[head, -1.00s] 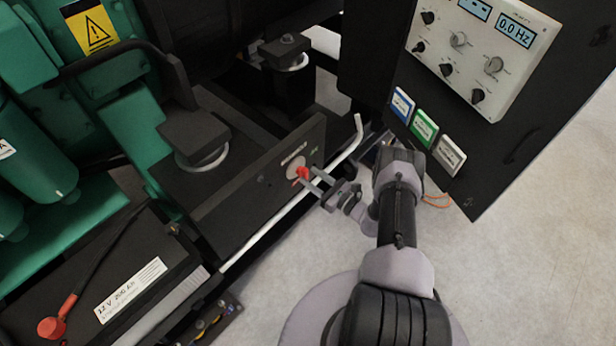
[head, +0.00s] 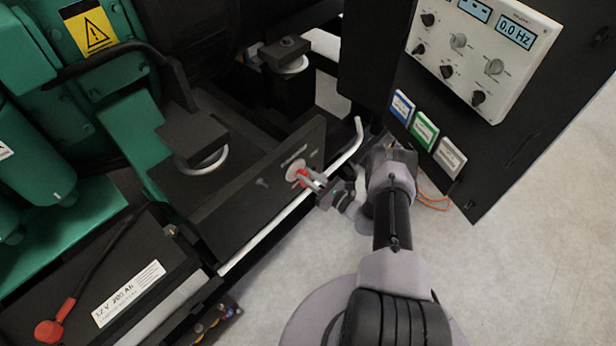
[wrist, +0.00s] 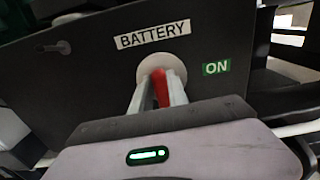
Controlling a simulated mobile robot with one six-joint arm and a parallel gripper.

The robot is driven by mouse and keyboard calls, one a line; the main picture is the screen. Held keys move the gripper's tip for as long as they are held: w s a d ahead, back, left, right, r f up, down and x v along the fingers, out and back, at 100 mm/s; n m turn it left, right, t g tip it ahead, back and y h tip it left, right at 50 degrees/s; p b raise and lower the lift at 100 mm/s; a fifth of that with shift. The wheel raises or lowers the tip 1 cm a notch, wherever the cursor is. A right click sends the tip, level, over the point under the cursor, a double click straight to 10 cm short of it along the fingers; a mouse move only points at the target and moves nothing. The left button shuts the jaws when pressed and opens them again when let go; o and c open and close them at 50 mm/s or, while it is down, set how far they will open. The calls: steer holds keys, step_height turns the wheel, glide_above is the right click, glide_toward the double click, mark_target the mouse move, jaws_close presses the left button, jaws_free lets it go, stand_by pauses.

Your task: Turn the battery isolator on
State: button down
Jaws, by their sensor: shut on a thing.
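The battery isolator is a red handle (wrist: 160,88) on a pale round plate (wrist: 161,64), set in a black upright panel (wrist: 90,75). A "BATTERY" label (wrist: 152,36) is above it and a green "ON" label (wrist: 216,67) is to its right in the wrist view. My gripper (wrist: 158,95) is shut on the red handle, one finger on each side of it. In the head view my gripper (head: 309,183) reaches the red handle (head: 297,176) from the right. The fingers hide part of the handle. The handle stands roughly upright in the wrist view.
A white rail (head: 290,212) runs along the panel's lower edge and bends up at its right end. A battery (head: 128,285) with a red terminal lies at lower left. A control cabinet (head: 520,130) stands to the right. Pale floor (head: 520,270) is free at lower right.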

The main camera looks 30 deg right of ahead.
steer(key=shift+s+a+f+n, duration=0.1)
steer(key=shift+a+f+n, duration=0.15)
steer(key=shift+n, duration=2.7)
steer(key=shift+s+a+f+n, duration=0.1)
steer(key=shift+a+f+n, duration=0.1)
steer(key=shift+n, duration=2.7)
steer(key=shift+s+a+f+n, duration=0.1)
steer(key=shift+a+f+n, duration=0.15)
steer(key=shift+n, duration=2.7)
steer(key=shift+d, duration=0.1)
steer(key=c, duration=1.3)
jaws_free()
